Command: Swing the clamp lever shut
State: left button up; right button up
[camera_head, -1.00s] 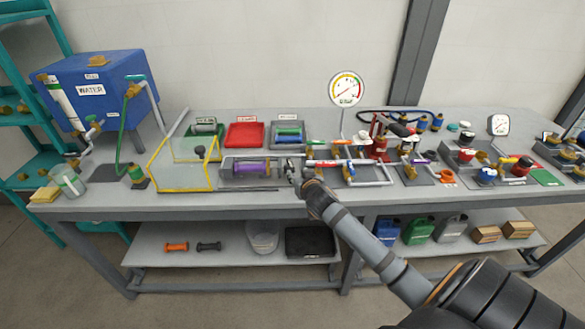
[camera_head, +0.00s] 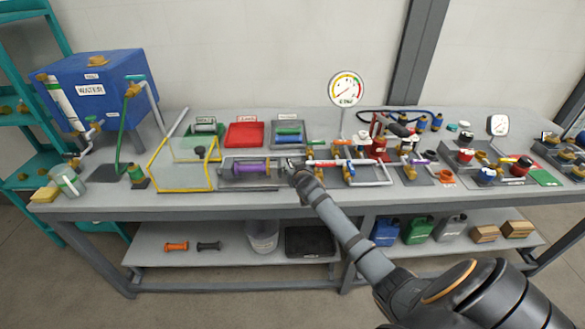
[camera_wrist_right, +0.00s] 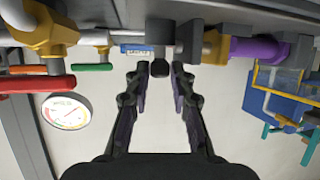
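My right gripper (camera_wrist_right: 160,80) is open in the right wrist view. Its two dark fingers stand apart on either side of a black knob-like end, which seems to be the clamp lever (camera_wrist_right: 160,68). The knob sits at the fingertips; I cannot tell whether either finger touches it. A dark grey clamp block (camera_wrist_right: 161,32) is just beyond, on the pipe line. In the head view my right gripper (camera_head: 290,163) is at the right end of the purple cylinder (camera_head: 247,169) and hides the clamp and lever there. My left gripper is not in view.
Pipes with a red-handled valve (camera_wrist_right: 38,83) are beside my fingers in the wrist view. A yellow-framed clear guard (camera_head: 182,189) stands left of the purple cylinder. A gauge (camera_head: 346,89) rises behind. A red tray (camera_head: 244,134) lies at the back.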

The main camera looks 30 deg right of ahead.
grip_shut()
jog(key=b, duration=0.1)
jog(key=m+h, duration=0.1)
jog(key=a+m+g+h+b, duration=0.1)
jog(key=shift+w+f+b, duration=0.25)
jog(key=shift+b, duration=0.05)
jog(key=shift+a+r+m+h, duration=0.1)
jog(key=shift+r+m+h, duration=0.2)
jog(key=shift+h, duration=0.1)
jog(key=o, duration=0.5)
grip_release()
